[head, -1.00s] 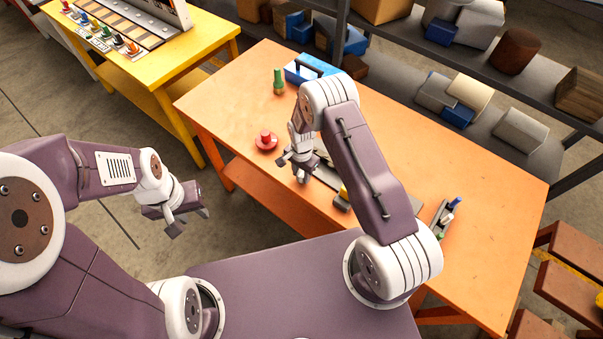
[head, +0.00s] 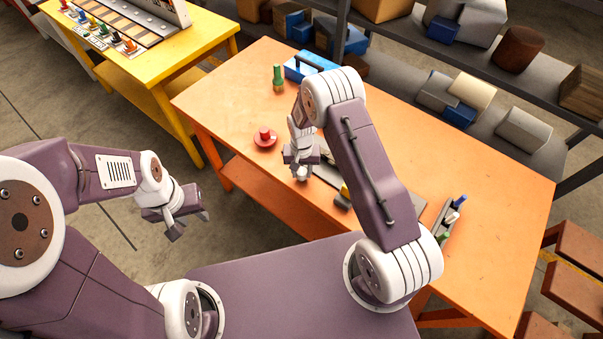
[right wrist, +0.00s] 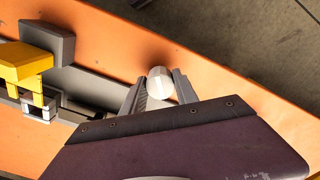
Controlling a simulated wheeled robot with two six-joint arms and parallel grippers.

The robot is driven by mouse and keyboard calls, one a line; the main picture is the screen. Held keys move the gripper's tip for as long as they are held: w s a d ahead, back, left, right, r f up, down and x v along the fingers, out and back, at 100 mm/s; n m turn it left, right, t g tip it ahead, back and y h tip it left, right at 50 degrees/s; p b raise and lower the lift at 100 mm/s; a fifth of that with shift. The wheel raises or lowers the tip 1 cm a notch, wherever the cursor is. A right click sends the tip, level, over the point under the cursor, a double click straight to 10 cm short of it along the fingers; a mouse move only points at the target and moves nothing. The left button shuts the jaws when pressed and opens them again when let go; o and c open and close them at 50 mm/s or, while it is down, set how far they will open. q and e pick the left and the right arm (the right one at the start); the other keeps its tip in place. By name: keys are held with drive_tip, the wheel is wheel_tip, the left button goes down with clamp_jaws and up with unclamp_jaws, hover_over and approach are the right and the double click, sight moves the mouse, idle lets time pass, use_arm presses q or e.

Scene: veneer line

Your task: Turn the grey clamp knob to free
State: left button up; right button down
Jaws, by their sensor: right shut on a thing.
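The grey clamp knob (right wrist: 160,85) is a pale, rounded, faceted piece in the right wrist view. My right gripper (right wrist: 157,91) has a finger on either side of it and is shut on it. In the head view, my right gripper (head: 301,172) points down at the near edge of the orange bench, and the arm hides much of the fixture there. The knob's marking or turned position cannot be read. My left gripper (head: 188,222) is open and empty, over the floor left of the bench.
A yellow block (right wrist: 22,62) and a grey block (right wrist: 50,42) stand on the fixture. The orange bench (head: 470,165) also holds a red knobbed disc (head: 264,138), a green-topped piece (head: 278,76), a blue toolbox (head: 300,70) and a rack of coloured pieces (head: 450,217).

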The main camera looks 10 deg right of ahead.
sight(302, 171)
drive_tip(key=n+b, duration=0.1)
drive_tip(key=n, duration=0.4)
drive_tip(key=shift+n+b, duration=0.3)
drive_tip(key=n+b, duration=0.1)
drive_tip(key=n, duration=0.3)
drive_tip(key=shift+w+n, duration=0.1)
drive_tip(key=shift+n, duration=0.5)
drive_tip(key=c, duration=0.9)
unclamp_jaws()
drive_tip(key=shift+c, duration=0.2)
wheel_tip(302, 171, up, 9)
drive_tip(key=shift+r+b, duration=0.1)
drive_tip(key=shift+b, duration=0.7)
